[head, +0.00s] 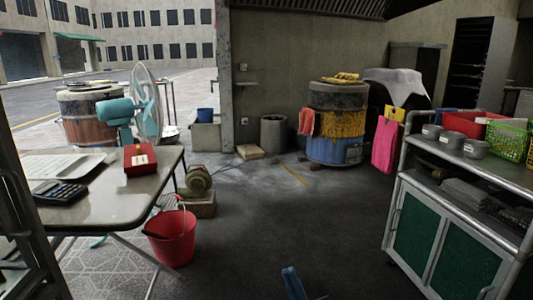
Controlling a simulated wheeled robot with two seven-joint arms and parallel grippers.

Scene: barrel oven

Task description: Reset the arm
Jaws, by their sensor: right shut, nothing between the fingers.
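My right gripper (291,284) shows only in part at the bottom edge of the head view, as a small blue piece over the dark floor. It is shut and empty, and touches nothing that I can see. The rest of my right arm is below the picture. My left gripper is not in view. The barrel oven (337,128), yellow and blue with a dark top, stands at the back, far from my right gripper. Pieces of food (341,78) lie on its top.
A table (120,206) with a calculator (59,192) and red box (140,160) stands left. A red bucket (172,239) is on the floor beside it. A cart (446,238) with green doors stands right. The middle floor (300,220) is clear.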

